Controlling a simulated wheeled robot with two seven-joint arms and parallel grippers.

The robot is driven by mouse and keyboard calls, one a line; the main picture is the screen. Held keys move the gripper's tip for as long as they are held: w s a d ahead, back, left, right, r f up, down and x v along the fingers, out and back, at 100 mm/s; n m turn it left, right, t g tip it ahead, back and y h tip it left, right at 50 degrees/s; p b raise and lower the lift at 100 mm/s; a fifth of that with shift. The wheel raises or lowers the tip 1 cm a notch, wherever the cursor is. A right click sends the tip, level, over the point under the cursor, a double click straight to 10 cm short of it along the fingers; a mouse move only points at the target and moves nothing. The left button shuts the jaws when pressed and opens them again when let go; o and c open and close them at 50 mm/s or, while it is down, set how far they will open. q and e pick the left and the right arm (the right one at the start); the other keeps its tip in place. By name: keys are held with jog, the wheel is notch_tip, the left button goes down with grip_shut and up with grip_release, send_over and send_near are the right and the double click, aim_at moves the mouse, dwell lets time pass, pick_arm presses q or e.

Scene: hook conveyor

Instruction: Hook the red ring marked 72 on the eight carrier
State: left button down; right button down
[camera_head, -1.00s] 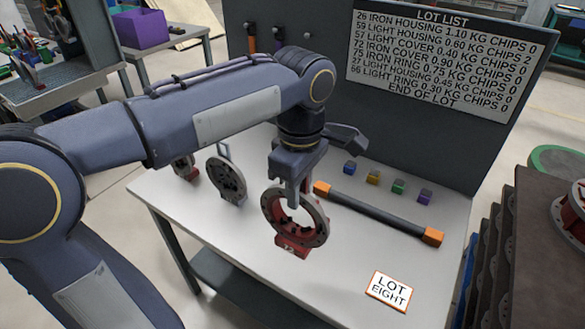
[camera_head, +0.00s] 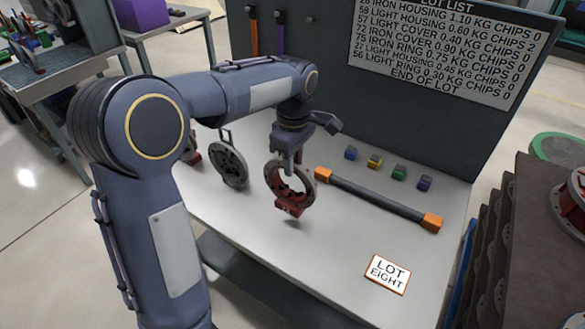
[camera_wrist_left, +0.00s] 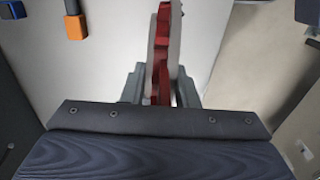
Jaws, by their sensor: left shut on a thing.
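My left gripper (camera_head: 290,158) is shut on the top of a red ring (camera_head: 290,205) with a grey flanged rim. The ring hangs upright just above the white bench, with a shadow under it. A small tag shows at its bottom, but its number is too small to read now. In the left wrist view the ring (camera_wrist_left: 163,60) is edge-on between the two fingers (camera_wrist_left: 160,88). A white card (camera_head: 387,273) reading "LOT EIGHT" lies on the bench at the front right. I cannot make out a carrier marked eight. My right gripper is not in view.
A bar with orange ends (camera_head: 375,201) lies right of the ring. Several small coloured blocks (camera_head: 375,161) stand behind it. The bench front is clear.

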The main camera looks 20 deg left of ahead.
pick_arm(q)
jog(key=shift+w+a+f, duration=0.35)
jog(key=shift+w+f, duration=0.25)
jog(key=shift+f, duration=0.15)
jog(key=f, duration=0.3)
jog(key=shift+w+a+p, duration=0.1)
jog(key=shift+w+p, duration=0.1)
jog(key=shift+p, duration=0.15)
jog(key=shift+f, duration=0.2)
jog(key=shift+f, duration=0.1)
jog(key=c, duration=1.1)
grip_release()
